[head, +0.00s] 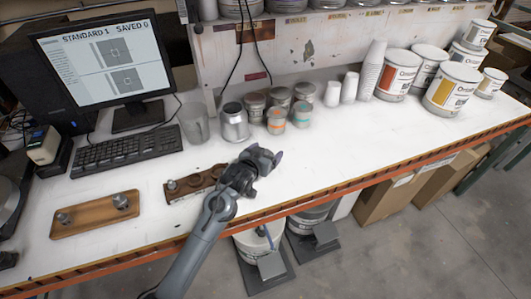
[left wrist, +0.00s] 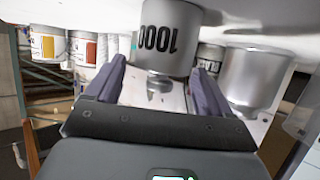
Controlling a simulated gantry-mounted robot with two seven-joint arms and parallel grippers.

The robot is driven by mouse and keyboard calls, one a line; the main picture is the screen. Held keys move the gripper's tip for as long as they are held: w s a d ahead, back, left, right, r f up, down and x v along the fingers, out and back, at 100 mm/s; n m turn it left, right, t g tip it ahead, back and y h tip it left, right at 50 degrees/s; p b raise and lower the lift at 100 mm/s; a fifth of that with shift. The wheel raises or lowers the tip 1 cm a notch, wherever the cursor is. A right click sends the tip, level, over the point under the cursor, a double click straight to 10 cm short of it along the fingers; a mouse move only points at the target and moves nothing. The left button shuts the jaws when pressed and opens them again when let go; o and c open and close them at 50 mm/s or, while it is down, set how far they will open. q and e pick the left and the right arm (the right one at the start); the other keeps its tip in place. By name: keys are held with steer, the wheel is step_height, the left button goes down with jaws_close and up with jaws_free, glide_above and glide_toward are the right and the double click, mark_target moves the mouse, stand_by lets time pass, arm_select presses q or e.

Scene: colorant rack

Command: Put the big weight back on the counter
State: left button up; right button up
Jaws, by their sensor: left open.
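The big weight (left wrist: 168,40), a grey metal cylinder marked "1000", shows upside down in the left wrist view, between and just beyond my left fingertips. In the head view I cannot make it out; my gripper likely hides it. My left gripper (head: 262,158) is over the front part of the counter (head: 330,145), at the right end of a dark wooden weight block (head: 207,178). Its two fingers (left wrist: 158,85) are apart in the left wrist view, with the weight not clamped. Whether either finger touches the weight cannot be told. My right gripper is not in view.
A silver can (head: 234,122) and several small colorant jars (head: 276,120) stand behind my gripper. A lighter wooden tray (head: 95,215) with small weights lies left. Keyboard (head: 126,150) and monitor (head: 105,65) are at the back left. The counter's right front is clear.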

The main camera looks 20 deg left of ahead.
arm_select(q)
steer(key=shift+r, duration=0.15)
steer(key=shift+s+r, duration=0.1)
steer(key=shift+s, duration=0.05)
steer(key=p+v, duration=0.1)
steer(key=v, duration=1)
steer(key=shift+s+r+p, duration=0.15)
steer(key=shift+s+p, duration=0.15)
steer(key=shift+p, duration=0.1)
steer(key=shift+a, duration=0.1)
